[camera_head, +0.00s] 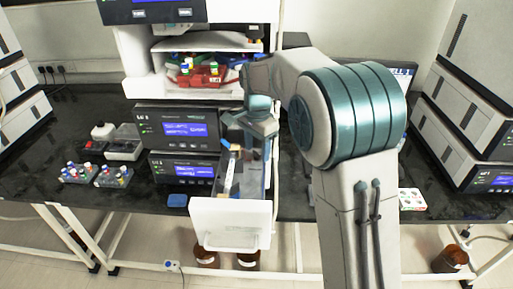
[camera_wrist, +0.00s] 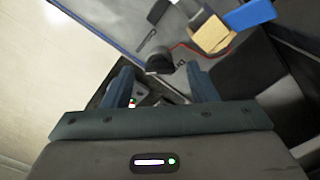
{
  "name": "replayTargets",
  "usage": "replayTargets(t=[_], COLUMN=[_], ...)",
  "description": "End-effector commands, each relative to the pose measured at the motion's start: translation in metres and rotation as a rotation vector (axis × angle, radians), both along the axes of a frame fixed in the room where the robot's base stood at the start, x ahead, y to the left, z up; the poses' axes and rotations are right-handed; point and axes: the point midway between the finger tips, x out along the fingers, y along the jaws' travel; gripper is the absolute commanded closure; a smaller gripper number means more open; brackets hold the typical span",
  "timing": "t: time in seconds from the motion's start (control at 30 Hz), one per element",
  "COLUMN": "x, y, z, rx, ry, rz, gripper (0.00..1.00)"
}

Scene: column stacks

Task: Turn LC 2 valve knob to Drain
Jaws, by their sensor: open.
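In the wrist view a black, rounded knob (camera_wrist: 158,60) shows between and just beyond the fingertips of my gripper (camera_wrist: 159,72). The fingers are apart and nothing is held. I cannot tell whether they touch the knob. A dark pointer-like part lies beside it; its label and setting are not readable. In the head view my gripper (camera_head: 249,128) is beside the right side of two stacked black modules, the upper one (camera_head: 170,113) and the lower one (camera_head: 160,158). It is above a pulled-out drawer with a white front (camera_head: 235,232). The knob cannot be made out there.
Small vial racks (camera_head: 78,174) and a grey box (camera_head: 124,147) stand on the black bench (camera_head: 30,165) at left. Brown bottles (camera_head: 206,257) stand below. A blue block (camera_wrist: 250,14) is at the wrist view's top right.

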Motion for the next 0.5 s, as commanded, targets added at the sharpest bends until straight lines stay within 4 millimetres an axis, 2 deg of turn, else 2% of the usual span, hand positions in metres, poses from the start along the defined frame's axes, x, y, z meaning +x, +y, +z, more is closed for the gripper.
replayTargets(t=[0.33, 0.37, 0.5], x=[-0.0002, -0.0002, -0.0002], y=[-0.0001, -0.0001, -0.0001], z=[-0.0055, -0.0055, -0.0053], rx=[0.0, 0.0, 0.0], ry=[0.0, 0.0, 0.0], rz=[0.0, 0.0, 0.0], gripper=[0.47, 0.5, 0.89])
